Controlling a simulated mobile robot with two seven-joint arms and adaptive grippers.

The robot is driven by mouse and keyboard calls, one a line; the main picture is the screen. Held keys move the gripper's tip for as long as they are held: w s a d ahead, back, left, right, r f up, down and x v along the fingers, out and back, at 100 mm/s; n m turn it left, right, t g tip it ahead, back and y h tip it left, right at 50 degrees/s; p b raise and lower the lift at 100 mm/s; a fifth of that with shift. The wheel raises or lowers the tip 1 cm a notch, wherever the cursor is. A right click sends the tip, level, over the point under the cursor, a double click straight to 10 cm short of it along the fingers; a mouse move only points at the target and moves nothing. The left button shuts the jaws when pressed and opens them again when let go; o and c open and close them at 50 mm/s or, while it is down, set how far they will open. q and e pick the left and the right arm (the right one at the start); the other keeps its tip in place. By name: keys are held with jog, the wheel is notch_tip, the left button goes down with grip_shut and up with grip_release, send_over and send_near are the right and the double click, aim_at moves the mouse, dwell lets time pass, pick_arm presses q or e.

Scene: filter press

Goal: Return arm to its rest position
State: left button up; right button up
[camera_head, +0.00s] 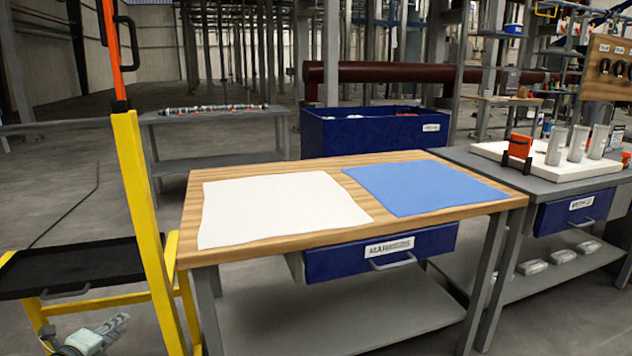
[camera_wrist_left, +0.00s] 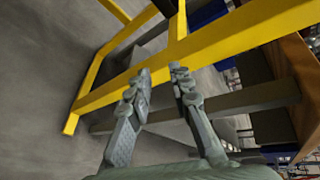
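My left gripper (camera_head: 122,322) is at the bottom left of the head view, low beside the yellow cart frame (camera_head: 150,230). In the left wrist view the two fingers of the left gripper (camera_wrist_left: 161,72) stand apart with nothing between them, so it is open and empty. The yellow bar (camera_wrist_left: 215,45) of the frame runs behind the fingertips in that view; I cannot tell how near it is. My right gripper is in neither view.
A wooden-topped table (camera_head: 400,218) with a white cloth (camera_head: 280,208) and a blue cloth (camera_head: 425,187) stands ahead. A blue drawer (camera_head: 380,252) hangs under it. A black tray (camera_head: 70,265) is on the cart at left. A grey bench (camera_head: 480,160) stands at right.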

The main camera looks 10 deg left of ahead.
pick_arm(q)
jog(key=s+d+f+n+g, duration=0.3)
jog(key=s+d+f+n, duration=0.35)
jog(key=f, duration=0.35)
jog(key=s+d+f+n+g, duration=0.3)
jog(key=s+d+f+n, duration=0.25)
jog(key=d+f, duration=0.3)
jog(key=s+d+f+n+g+h, duration=0.1)
jog(key=s+d+f+n+g, duration=0.1)
jog(key=s+d, duration=0.4)
jog(key=s+d+f+n+g+h, duration=0.1)
jog(key=s+d+f+n+g, duration=0.2)
jog(key=s+d+f, duration=0.3)
jog(key=d+n, duration=0.1)
jog(key=d, duration=0.4)
jog(key=shift+s+d, duration=0.15)
jog(key=shift+d, duration=0.15)
